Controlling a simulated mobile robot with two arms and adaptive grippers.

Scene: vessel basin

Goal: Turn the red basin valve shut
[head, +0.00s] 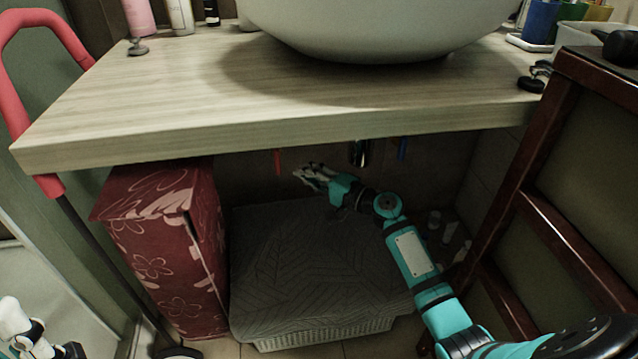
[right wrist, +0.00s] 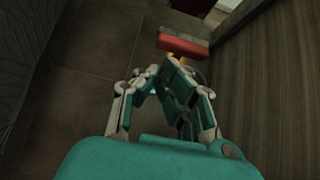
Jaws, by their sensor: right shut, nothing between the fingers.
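The red basin valve (head: 278,162) hangs below the counter in the head view, against the dark back wall. In the right wrist view it is a red bar (right wrist: 184,46) just beyond my fingertips, with a small yellow part below it partly hidden by the fingers. My right gripper (head: 301,174) reaches under the counter, just right of and slightly below the valve. It is shut and empty, and its fingertips (right wrist: 163,76) come together short of the red bar. White and black parts of my left gripper (head: 22,328) show at the lower left corner; its jaw state is unclear.
The wooden counter (head: 180,110) with the white basin (head: 380,30) overhangs the arm. A blue valve (head: 402,148) and a metal drain pipe (head: 360,153) are to the right. A red floral box (head: 165,250), a covered basket (head: 310,270) and a dark wooden chair (head: 530,190) crowd the space.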

